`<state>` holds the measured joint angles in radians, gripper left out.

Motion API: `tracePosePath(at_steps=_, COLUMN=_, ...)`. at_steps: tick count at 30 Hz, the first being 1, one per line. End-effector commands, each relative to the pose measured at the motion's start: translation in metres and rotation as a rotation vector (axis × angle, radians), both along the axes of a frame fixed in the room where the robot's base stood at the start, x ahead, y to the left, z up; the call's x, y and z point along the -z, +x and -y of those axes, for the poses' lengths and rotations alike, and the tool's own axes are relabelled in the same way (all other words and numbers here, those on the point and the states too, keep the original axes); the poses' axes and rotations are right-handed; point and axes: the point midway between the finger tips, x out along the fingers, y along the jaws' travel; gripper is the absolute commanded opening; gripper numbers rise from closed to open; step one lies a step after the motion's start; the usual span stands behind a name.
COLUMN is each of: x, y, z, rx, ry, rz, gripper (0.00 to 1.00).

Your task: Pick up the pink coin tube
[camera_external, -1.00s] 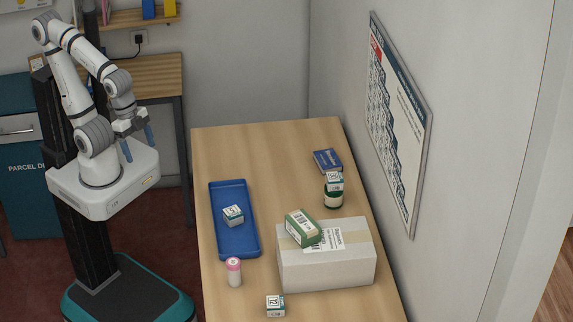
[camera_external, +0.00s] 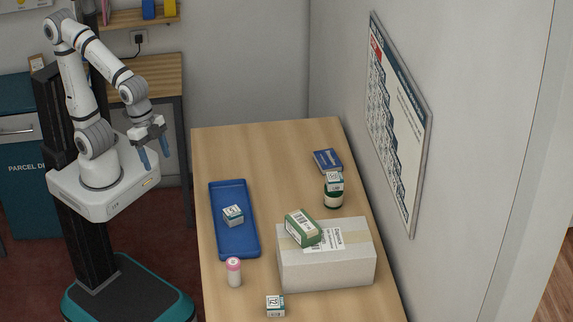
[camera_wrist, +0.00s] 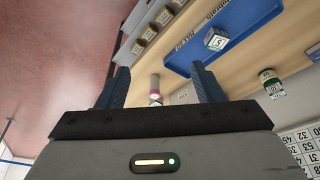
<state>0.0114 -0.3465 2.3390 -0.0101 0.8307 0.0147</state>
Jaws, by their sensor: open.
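The pink coin tube (camera_external: 234,273) stands upright near the front left of the wooden counter, with a pink top and a pale lower body. In the wrist view a small tube with a pinkish end (camera_wrist: 155,88) shows between the fingers, farther off. My gripper (camera_external: 154,160) is open and empty, in the air left of the counter, with its blue fingers pointing down. Its two dark fingers also show in the wrist view (camera_wrist: 160,72), apart. It is well away from the tube and does not touch it.
A blue tray (camera_external: 244,245) holding a small white-and-green box (camera_external: 233,215) lies behind the tube. Right of it stands a large carton (camera_external: 325,268) with a green box (camera_external: 302,228) on top. A small box (camera_external: 275,305) sits in front. A green jar (camera_external: 333,197) stands farther back.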

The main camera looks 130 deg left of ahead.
Motion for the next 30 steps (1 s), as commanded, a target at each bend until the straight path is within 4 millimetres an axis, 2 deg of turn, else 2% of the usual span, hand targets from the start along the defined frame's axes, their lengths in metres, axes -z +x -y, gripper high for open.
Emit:
tracePosePath(at_steps=1, x=0.007, y=0.023, z=0.002, rx=0.007, ry=-0.001, rz=-0.004, gripper=0.61)
tracePosePath(at_steps=8, x=0.032, y=0.125, z=0.012, rx=0.039, ry=-0.001, rz=0.022, gripper=0.61)
tracePosePath(at_steps=12, x=0.060, y=0.185, z=0.019, rx=0.056, ry=-0.001, rz=0.037, gripper=0.61)
tracePosePath(at_steps=18, x=0.109, y=0.257, z=0.030, rx=0.078, ry=0.000, rz=0.058, gripper=0.61)
tracePosePath(at_steps=21, x=0.128, y=0.279, z=0.034, rx=0.086, ry=0.000, rz=0.065, gripper=0.61)
tracePosePath(at_steps=24, x=0.139, y=0.292, z=0.036, rx=0.090, ry=0.000, rz=0.072, gripper=0.61)
tracePosePath(at_steps=30, x=0.155, y=0.303, z=0.038, rx=0.092, ry=-0.001, rz=0.072, gripper=0.61)
